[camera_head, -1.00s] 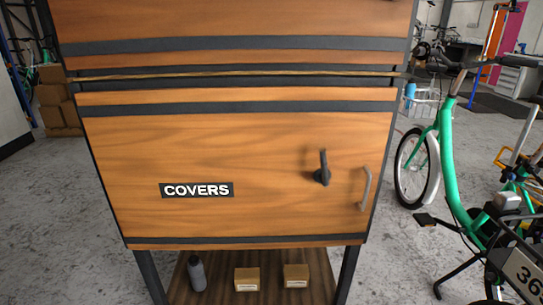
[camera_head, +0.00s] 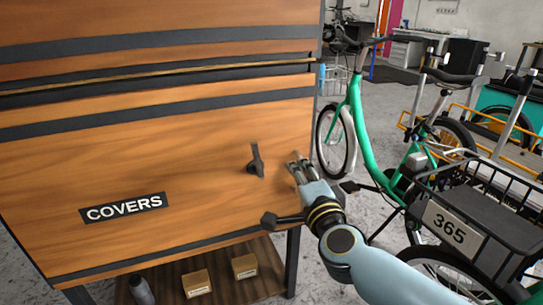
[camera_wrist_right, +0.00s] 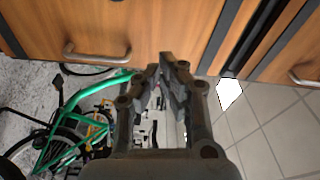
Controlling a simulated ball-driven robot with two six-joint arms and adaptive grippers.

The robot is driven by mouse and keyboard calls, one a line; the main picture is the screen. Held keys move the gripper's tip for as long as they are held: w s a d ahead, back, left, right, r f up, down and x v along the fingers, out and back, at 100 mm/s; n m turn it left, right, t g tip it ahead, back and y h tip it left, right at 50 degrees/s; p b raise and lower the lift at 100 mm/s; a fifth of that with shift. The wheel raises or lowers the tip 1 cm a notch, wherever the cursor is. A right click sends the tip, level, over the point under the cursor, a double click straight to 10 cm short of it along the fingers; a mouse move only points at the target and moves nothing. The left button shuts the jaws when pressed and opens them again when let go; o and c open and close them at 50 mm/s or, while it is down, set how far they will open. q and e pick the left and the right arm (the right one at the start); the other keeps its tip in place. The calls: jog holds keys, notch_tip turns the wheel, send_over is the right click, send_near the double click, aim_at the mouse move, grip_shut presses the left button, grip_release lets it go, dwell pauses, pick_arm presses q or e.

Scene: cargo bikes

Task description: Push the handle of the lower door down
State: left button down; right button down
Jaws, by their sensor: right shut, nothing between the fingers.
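The lower door (camera_head: 190,140) is orange wood with a white-on-black COVERS label (camera_head: 124,207). Its black lever handle (camera_head: 256,160) points upward near the door's right side. My right gripper (camera_head: 296,164) is just right of the lever, apart from it in the picture, shut and empty. It covers the area of the door's grey pull bar. In the right wrist view the gripper (camera_wrist_right: 172,80) shows wooden panels and a metal pull bar (camera_wrist_right: 97,52) beyond it; the black lever is not seen there. My left gripper is not in view.
A green cargo bike (camera_head: 365,140) stands right of the cabinet, with a black carrier and a 365 plate (camera_head: 450,224) close to my right arm. A shelf below the door holds a grey bottle (camera_head: 141,290) and two small boxes (camera_head: 197,284). Grey floor shows between cabinet and bike.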

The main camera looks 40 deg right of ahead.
aim_at(256, 157)
jog(key=b+x, duration=0.1)
jog(key=x, duration=0.9)
jog(key=shift+w+d, duration=0.15)
jog(key=shift+a+f, duration=0.2)
jog(key=shift+a, duration=0.85)
jog(key=shift+a+f, duration=0.15)
jog(key=shift+a, duration=0.85)
jog(key=shift+a+r+n, duration=0.1)
jog(key=shift+a+n, duration=0.35)
jog(key=shift+n, duration=0.35)
jog(key=a+f+n, duration=0.1)
jog(key=a+n, duration=0.1)
jog(key=n, duration=0.3)
jog(key=w+a+f+n+t+y+p, duration=0.1)
jog(key=a+n, duration=0.2)
jog(key=n, duration=0.2)
jog(key=a+f+n+t, duration=0.1)
jog(key=a+f+n, duration=0.1)
jog(key=n, duration=0.2)
jog(key=shift+w+a+n+y, duration=0.2)
jog(key=shift+w+n+y, duration=0.15)
jog(key=shift+n+y, duration=0.05)
